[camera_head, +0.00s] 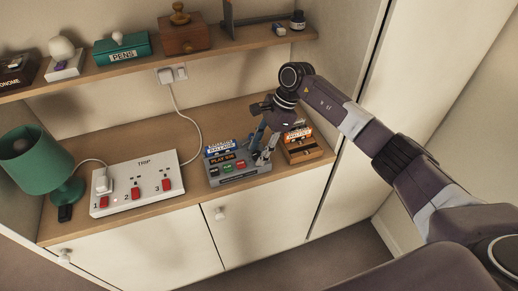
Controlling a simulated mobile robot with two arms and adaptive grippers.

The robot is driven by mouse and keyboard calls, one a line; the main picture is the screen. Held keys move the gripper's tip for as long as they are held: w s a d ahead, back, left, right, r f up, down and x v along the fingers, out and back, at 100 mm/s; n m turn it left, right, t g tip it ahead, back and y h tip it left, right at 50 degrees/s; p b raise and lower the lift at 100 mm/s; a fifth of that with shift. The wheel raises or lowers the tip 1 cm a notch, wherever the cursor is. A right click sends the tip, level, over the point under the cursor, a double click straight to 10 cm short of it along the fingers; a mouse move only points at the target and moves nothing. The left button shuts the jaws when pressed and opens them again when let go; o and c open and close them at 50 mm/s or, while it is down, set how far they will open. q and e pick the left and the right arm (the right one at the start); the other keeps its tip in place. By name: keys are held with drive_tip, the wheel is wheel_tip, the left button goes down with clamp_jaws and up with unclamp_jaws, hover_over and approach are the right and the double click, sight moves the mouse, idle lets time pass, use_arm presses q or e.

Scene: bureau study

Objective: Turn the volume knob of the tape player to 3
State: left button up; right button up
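The tape player (240,178) is a small grey box on the wooden counter, with a yellow-lettered "PLAY SIDE" label and red and green buttons on its top. My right gripper (262,157) points down at the right end of the player, its fingertips at or just over the top there. The volume knob and its setting are not visible; the gripper covers that end. I cannot tell whether the fingers are closed on the knob. My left gripper is not in view.
A blue cassette (220,147) lies behind the player. A wooden holder with an orange cassette (302,146) stands close on its right. A white power strip (137,184) with red switches and a green lamp (38,162) are to the left. A shelf (120,66) runs above.

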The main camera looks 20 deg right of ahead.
clamp_jaws()
